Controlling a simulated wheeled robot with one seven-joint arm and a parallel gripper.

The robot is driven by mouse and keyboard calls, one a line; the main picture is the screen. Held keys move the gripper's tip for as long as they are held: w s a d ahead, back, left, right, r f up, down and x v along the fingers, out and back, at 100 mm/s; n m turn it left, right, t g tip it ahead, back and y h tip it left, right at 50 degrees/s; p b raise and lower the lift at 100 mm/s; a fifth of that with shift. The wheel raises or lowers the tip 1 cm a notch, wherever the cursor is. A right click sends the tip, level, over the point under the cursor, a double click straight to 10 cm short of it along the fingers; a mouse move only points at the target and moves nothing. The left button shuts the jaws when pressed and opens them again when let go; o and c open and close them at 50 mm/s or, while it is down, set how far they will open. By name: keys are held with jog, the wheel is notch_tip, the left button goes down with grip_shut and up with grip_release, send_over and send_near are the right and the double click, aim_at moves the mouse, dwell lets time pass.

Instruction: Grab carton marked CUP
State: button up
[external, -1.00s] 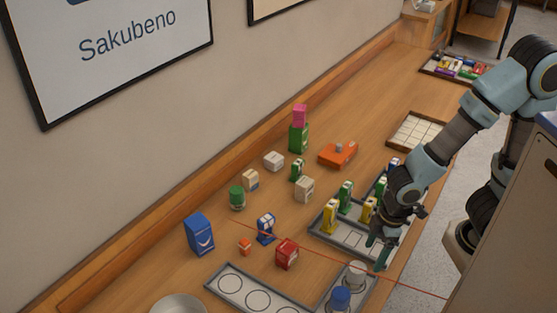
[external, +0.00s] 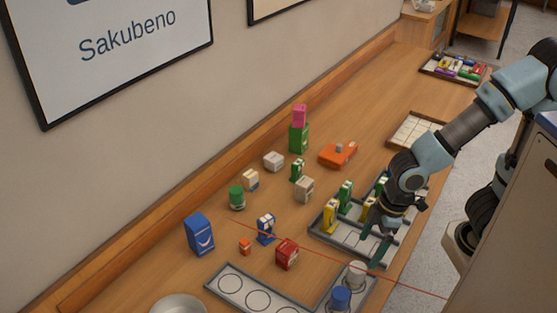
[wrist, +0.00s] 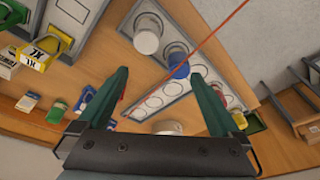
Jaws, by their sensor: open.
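I cannot read the word CUP on any carton. In the external view, candidate cartons stand on the wooden counter: a white carton (external: 273,161), a cream carton (external: 250,181), a beige carton (external: 304,188), a red carton (external: 286,254), a blue-and-white carton (external: 265,229) and a large blue carton (external: 199,235). My gripper (external: 376,247) is open and empty, above the counter's front part by the slotted tray, to the right of the red carton. In the wrist view my gripper (wrist: 160,75) shows its two green fingers spread. A yellow carton (wrist: 40,54) shows at left.
The slotted tray (external: 322,233) holds yellow and green cartons close to my gripper. A tray with circles (external: 217,288) holds a white and a blue jar (external: 341,298). A metal bowl (external: 178,305) stands at the front left. An orange box (external: 337,155) lies farther back.

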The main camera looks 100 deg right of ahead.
jog(key=w+a+m+t+b, duration=0.1)
jog(key=w+a+t+b, duration=0.3)
jog(key=w, duration=0.6)
jog(key=m+t+h+b, duration=0.2)
jog(key=m+h+b, duration=0.4)
jog(key=m+h, duration=0.3)
send_over(292, 253)
jog(key=s+a, duration=0.3)
jog(key=a, duration=0.1)
jog(key=n+h, duration=0.1)
jog(key=shift+h, duration=0.3)
jog(key=f, duration=1.1)
jog(key=shift+s+f+p, duration=0.1)
jog(key=shift+s+p, duration=0.1)
jog(key=shift+p, duration=0.15)
jog(key=shift+d+f, duration=0.15)
jog(key=x, duration=0.4)
jog(key=shift+w+d+f, duration=0.15)
jog(key=shift+w+d, duration=0.1)
jog(key=shift+d, duration=0.05)
jog(key=shift+d+r+p+x, duration=0.1)
jog(key=shift+p+x, duration=0.05)
jog(key=shift+x, duration=0.85)
jog(key=shift+d+r+p+x, duration=0.1)
jog(key=shift+r+p+x, duration=0.05)
jog(key=shift+x, duration=0.8)
jog(key=shift+d+r+p+x, duration=0.1)
jog(key=shift+p+x, duration=0.05)
jog(key=shift+x, duration=0.85)
jog(key=shift+a, duration=0.1)
